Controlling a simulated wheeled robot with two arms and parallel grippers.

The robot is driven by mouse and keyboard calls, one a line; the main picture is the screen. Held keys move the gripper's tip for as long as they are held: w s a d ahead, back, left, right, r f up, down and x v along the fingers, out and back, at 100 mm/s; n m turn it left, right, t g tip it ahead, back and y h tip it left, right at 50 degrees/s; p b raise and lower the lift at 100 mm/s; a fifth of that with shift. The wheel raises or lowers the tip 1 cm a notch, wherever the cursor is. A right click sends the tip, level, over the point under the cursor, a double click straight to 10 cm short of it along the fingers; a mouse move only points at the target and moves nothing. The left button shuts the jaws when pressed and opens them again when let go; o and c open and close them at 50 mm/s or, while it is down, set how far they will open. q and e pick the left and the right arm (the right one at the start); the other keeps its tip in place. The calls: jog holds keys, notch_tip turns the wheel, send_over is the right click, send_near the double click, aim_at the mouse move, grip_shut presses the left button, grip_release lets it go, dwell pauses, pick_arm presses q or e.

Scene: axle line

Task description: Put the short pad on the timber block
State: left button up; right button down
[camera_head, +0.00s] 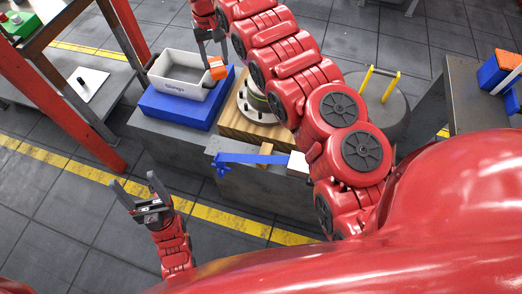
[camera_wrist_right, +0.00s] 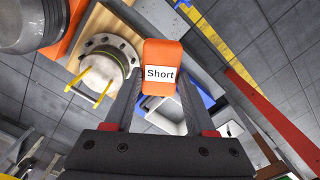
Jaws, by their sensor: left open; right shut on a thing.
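The short pad (camera_head: 217,68) is an orange block. In the right wrist view its label reads "Short" (camera_wrist_right: 160,70). My right gripper (camera_head: 211,50) is shut on it and holds it by the right side of a grey bin in the head view. A light wooden block (camera_head: 233,124), which looks like the timber block, stands under a round metal flange; its wood also shows in the right wrist view (camera_wrist_right: 97,29). My right arm hides part of it. My left gripper (camera_head: 146,195) is open and empty above the floor, front left.
The grey bin (camera_head: 176,84) sits on a blue block (camera_head: 170,108) left of the wood. A blue strap-like piece (camera_head: 250,159) and a small tan piece (camera_head: 265,148) lie in front. A grey drum with yellow handles (camera_head: 384,107) stands right. A red post (camera_head: 92,150) is left.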

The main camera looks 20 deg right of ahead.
aim_at(224, 65)
jog(key=shift+f, duration=0.3)
jog(key=shift+d+f, duration=0.25)
jog(key=shift+d, duration=0.05)
jog(key=shift+d+f, duration=0.2)
jog(key=shift+w+d+f, duration=0.15)
jog(key=shift+d+f, duration=0.2)
jog(key=shift+f, duration=0.45)
jog(key=shift+w+d, duration=0.1)
jog(key=shift+w, duration=0.05)
jog(key=shift+d+f, duration=0.1)
jog(key=shift+d, duration=0.05)
jog(key=shift+d+f, duration=0.1)
jog(key=shift+f, duration=0.05)
